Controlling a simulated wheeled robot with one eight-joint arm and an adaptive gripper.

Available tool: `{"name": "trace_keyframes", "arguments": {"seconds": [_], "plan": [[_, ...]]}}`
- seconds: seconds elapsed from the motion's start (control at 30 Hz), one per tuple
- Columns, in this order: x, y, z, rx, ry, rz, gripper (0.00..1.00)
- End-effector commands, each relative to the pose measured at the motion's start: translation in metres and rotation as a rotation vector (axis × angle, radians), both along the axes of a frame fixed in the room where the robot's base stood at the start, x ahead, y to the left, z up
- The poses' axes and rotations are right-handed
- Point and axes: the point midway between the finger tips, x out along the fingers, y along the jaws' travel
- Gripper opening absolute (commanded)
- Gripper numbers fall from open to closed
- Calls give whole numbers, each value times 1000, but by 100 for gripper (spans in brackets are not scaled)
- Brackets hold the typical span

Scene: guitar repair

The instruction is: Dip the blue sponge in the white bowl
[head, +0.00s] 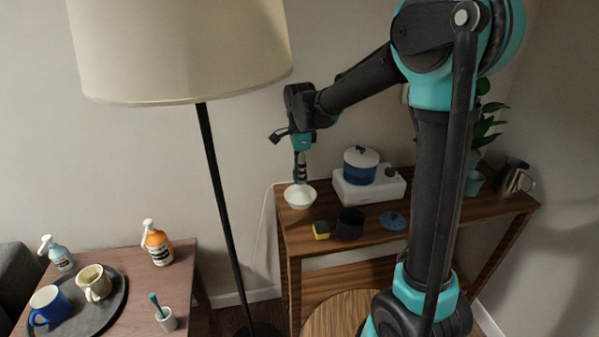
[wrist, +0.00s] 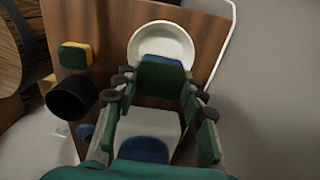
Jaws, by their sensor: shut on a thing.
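The white bowl (head: 300,198) stands near the left end of the wooden sideboard; it also shows in the wrist view (wrist: 139,46). My gripper (head: 301,176) points down just above the bowl. In the wrist view my gripper (wrist: 158,82) is shut on the blue sponge (wrist: 162,77), which has a dark green face and a blue edge. The sponge overlaps the near side of the bowl in that view. I cannot tell whether it touches the bowl. In the head view the sponge is too small to make out.
A yellow and green sponge (head: 321,230), a black cup (head: 350,223) and a blue disc (head: 393,220) lie in front of a white burner (head: 370,187) with a blue pot (head: 361,168). A floor lamp (head: 218,180) stands left of the sideboard (head: 420,225).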

Motion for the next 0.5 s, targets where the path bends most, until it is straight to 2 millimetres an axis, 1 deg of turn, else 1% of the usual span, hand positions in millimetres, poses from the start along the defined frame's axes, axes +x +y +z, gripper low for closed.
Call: {"name": "trace_keyframes", "arguments": {"seconds": [0.17, 0.5], "plan": [[0, 0, -6, 0, 0, 7, 17], [0, 0, -36, 0, 0, 6, 17]]}}
